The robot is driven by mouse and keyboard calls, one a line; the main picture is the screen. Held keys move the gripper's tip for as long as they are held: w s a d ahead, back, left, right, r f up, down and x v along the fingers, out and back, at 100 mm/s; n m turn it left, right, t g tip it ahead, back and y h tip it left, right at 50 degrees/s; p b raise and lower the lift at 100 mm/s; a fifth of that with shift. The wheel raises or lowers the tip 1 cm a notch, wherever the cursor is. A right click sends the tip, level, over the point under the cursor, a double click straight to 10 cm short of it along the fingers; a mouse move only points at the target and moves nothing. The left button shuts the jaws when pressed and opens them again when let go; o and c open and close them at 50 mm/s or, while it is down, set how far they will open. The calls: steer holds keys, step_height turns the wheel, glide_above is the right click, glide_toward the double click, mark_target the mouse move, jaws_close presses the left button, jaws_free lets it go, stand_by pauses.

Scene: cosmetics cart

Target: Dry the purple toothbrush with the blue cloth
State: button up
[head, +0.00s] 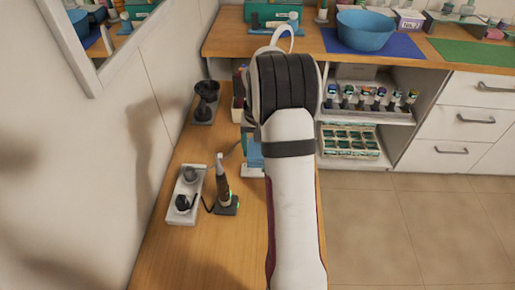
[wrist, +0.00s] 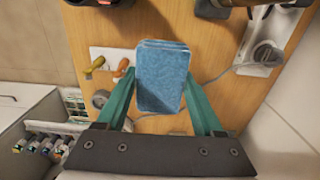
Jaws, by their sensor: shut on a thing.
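The blue cloth (wrist: 162,75) is a folded, thick block between the two teal fingers of my gripper (wrist: 159,80) in the wrist view. The gripper is shut on it and holds it over the wooden counter. In the head view a light blue patch (head: 254,152) shows beside my arm, probably the cloth. My arm hides most of the gripper there. I cannot make out the purple toothbrush in either view. A white holder (wrist: 107,57) with olive and orange handled items (wrist: 95,68) lies just left of the cloth in the wrist view.
A dark trimmer (head: 223,188) on a lit stand and a white power strip (head: 186,197) with a cable stand left of my arm. A black holder (head: 205,102) is farther back. A blue bowl (head: 365,30) sits on the back counter. The near-left counter is clear.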

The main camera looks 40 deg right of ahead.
steer(key=w+a+r+n+y, duration=0.1)
steer(key=w+a+r+n, duration=0.15)
steer(key=a+r, duration=0.9)
steer(key=w+a+r+n, duration=0.1)
steer(key=a+r+n, duration=0.2)
steer(key=a+r, duration=0.8)
steer(key=s+d+f+m+t+y, duration=0.1)
steer(key=s+d+f+m, duration=0.3)
steer(key=s+d, duration=0.55)
steer(key=s+d+f+m+t, duration=0.15)
steer(key=s+d+f, duration=0.45)
steer(key=d, duration=0.7)
steer(key=shift+s+f, duration=0.2)
steer(key=shift+f, duration=0.55)
steer(key=shift+s+f, duration=0.2)
steer(key=shift+f, duration=0.55)
steer(key=shift+s+f, duration=0.2)
steer(key=shift+f, duration=0.55)
steer(key=shift+f, duration=0.9)
